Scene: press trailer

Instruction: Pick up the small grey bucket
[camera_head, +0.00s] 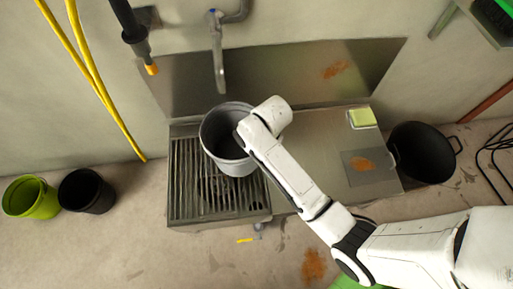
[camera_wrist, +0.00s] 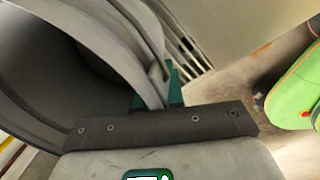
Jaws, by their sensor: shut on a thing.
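The small grey bucket (camera_head: 229,150) is over the slatted grate (camera_head: 190,195) on the left part of the metal sink bench, under the tap, with its mouth facing up. I cannot tell whether its base touches the grate. My gripper (camera_wrist: 172,88) is shut on the bucket's rim and wall. In the wrist view the bucket's grey wall (camera_wrist: 105,35) fills the upper left and passes between the teal fingertips. In the head view my white wrist covers the bucket's right rim and hides the fingers.
The tap (camera_head: 217,55) hangs behind the bucket. A yellow-green sponge (camera_head: 362,118) lies on the bench's right end. A black tub (camera_head: 423,153) stands right of the bench. Green (camera_head: 30,197) and black (camera_head: 86,191) buckets stand on the floor at left. Yellow hoses (camera_head: 90,75) hang on the wall.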

